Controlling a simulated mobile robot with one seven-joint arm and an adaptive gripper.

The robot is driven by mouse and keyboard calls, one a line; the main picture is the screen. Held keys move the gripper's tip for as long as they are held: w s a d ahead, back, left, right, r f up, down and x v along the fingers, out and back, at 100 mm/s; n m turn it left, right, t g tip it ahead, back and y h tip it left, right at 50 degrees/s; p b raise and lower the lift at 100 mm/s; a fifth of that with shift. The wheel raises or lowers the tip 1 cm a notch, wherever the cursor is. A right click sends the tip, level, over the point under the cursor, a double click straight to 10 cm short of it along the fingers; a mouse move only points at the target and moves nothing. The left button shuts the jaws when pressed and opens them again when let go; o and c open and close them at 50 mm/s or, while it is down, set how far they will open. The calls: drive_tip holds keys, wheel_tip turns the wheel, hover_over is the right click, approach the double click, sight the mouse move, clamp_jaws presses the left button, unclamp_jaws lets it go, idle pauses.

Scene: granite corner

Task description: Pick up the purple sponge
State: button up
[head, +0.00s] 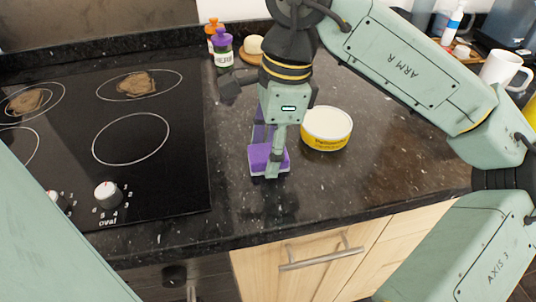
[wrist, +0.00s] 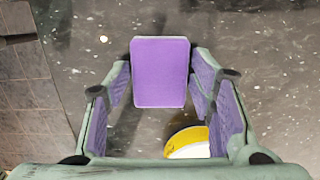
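The purple sponge (head: 257,158) is a rectangular block with a pale lower layer, low over the granite counter. In the wrist view its flat purple face (wrist: 160,72) fills the space between the fingertips. My gripper (head: 268,165) points down with one finger in front of the sponge and the other behind it. In the wrist view the purple-padded fingers of my gripper (wrist: 161,80) stand at both sides of the sponge, with no clear gap. I cannot tell whether they press on it. The front finger hides part of the sponge.
A white-lidded yellow tub (head: 326,130) stands close right of my gripper; it shows in the wrist view (wrist: 187,143). The black hob (head: 160,185) is at left. Bottles (head: 223,48) stand behind, and a white mug (head: 503,70) at right. The counter's front edge (head: 300,228) is near.

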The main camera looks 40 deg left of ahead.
sight(266, 151)
drive_tip(key=c, duration=0.5)
drive_tip(key=shift+r, duration=0.1)
drive_tip(key=shift+r, duration=0.5)
wheel_tip(266, 151, up, 2)
drive_tip(key=shift+r+b, duration=0.1)
drive_tip(key=shift+b, duration=0.35)
drive_tip(key=s+b, duration=0.1)
drive_tip(key=s, duration=0.4)
drive_tip(key=s+r+b, duration=0.1)
drive_tip(key=s, duration=0.4)
drive_tip(key=s+b, duration=0.1)
drive_tip(key=s, duration=0.5)
drive_tip(key=shift+d+r, duration=0.3)
drive_tip(key=shift+r, duration=0.05)
